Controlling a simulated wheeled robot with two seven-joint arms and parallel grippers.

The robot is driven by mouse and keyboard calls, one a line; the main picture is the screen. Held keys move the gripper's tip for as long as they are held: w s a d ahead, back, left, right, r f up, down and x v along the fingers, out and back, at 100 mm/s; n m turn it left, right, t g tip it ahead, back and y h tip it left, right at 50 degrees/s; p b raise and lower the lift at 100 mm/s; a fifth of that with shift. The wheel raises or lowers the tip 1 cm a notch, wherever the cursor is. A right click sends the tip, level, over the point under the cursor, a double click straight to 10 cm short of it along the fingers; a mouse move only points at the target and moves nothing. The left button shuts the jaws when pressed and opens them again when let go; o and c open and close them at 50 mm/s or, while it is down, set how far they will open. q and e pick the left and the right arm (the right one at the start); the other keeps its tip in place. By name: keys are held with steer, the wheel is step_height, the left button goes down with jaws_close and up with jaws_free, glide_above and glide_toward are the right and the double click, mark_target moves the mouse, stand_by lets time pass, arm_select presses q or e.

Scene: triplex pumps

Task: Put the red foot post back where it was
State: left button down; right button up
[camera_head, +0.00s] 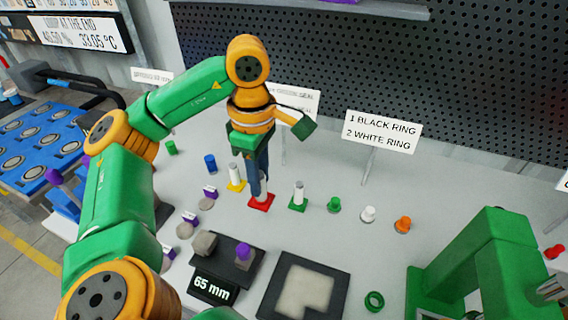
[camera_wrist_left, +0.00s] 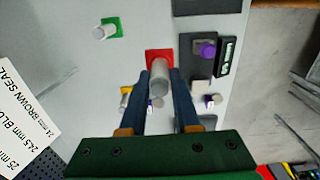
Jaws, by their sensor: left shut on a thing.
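The red foot post has a square red base (camera_head: 261,203) and a pale grey cylindrical post. My left gripper (camera_head: 257,188) points down over it, its two dark blue fingers on either side of the post. In the left wrist view the post (camera_wrist_left: 160,77) stands between the fingers, with the red base (camera_wrist_left: 158,56) beyond them, and the left gripper (camera_wrist_left: 158,92) is shut on it. The red base is at or just above the table; I cannot tell which. The fingers hide much of the post in the head view.
A yellow-foot post (camera_head: 236,177) and a green-foot post (camera_head: 298,197) flank the red one in a row. A blue cylinder (camera_head: 210,163) stands behind. A dark tray (camera_head: 305,288) and a "65 mm" block (camera_head: 213,289) lie in front. A ring sign (camera_head: 383,131) stands behind.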

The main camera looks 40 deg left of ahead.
arm_select(q)
steer(key=w+a+f, duration=0.2)
steer(key=f, duration=0.1)
steer(key=w+a+f, duration=0.3)
steer(key=f, duration=0.1)
steer(key=w+a+f+p, duration=0.1)
steer(key=w+a+f, duration=0.1)
steer(key=w+f, duration=0.1)
steer(key=shift+w+a+f, duration=0.2)
steer(key=shift+w+f, duration=0.05)
steer(key=shift+f, duration=0.45)
steer(key=shift+w+f, duration=0.1)
steer(key=shift+f, duration=0.15)
steer(key=c, duration=0.6)
jaws_free()
steer(key=shift+c, duration=0.2)
step_height(320, 180, up, 12)
